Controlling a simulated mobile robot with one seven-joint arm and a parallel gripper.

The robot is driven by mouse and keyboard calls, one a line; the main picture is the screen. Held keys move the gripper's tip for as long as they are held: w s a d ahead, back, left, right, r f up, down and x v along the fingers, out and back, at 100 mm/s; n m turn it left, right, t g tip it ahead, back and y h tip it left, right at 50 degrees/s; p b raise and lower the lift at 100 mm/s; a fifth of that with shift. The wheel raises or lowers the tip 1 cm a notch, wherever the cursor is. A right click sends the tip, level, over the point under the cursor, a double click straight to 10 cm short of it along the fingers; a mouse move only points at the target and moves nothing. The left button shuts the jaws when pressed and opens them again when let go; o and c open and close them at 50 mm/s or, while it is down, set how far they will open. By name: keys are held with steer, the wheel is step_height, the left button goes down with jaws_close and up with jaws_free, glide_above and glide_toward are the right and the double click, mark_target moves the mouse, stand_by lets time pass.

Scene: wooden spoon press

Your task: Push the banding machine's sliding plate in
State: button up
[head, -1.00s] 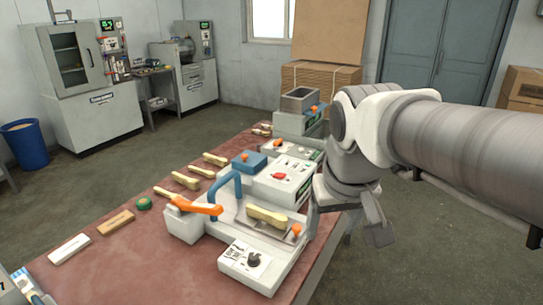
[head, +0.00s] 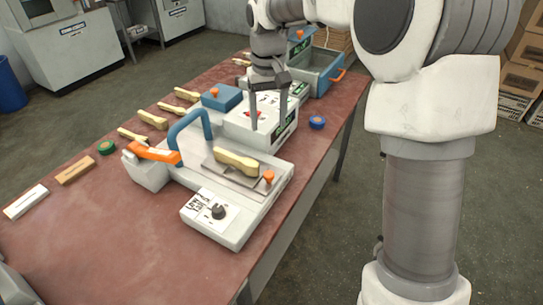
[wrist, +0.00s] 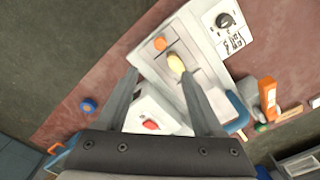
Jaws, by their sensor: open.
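The front white machine (head: 235,222) has a grey metal plate (head: 229,176) on top with an orange knob (head: 268,177) at its right end. It appears to be the banding machine. Yellow wooden spoons (head: 236,162) lie on the plate. A blue arch (head: 190,130) and an orange lever (head: 154,154) stand at its left. My gripper (head: 266,130) is open and empty, pointing down behind the plate, over the machine with the red switch. In the wrist view, the orange knob (wrist: 160,43) and spoons (wrist: 175,62) show beyond and between my fingertips (wrist: 156,66).
The middle machine (head: 258,122) stands right behind. At the far end is an open blue drawer (head: 322,72) with an orange handle. A blue tape roll (head: 317,122) lies at the right table edge. Several spoon bundles (head: 152,119) and a green roll (head: 106,147) lie left.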

mark_target(269, 174)
step_height(269, 174, down, 18)
steer(key=shift+r+b, duration=0.25)
steer(key=shift+b, duration=0.95)
jaws_close()
stand_by(0.6)
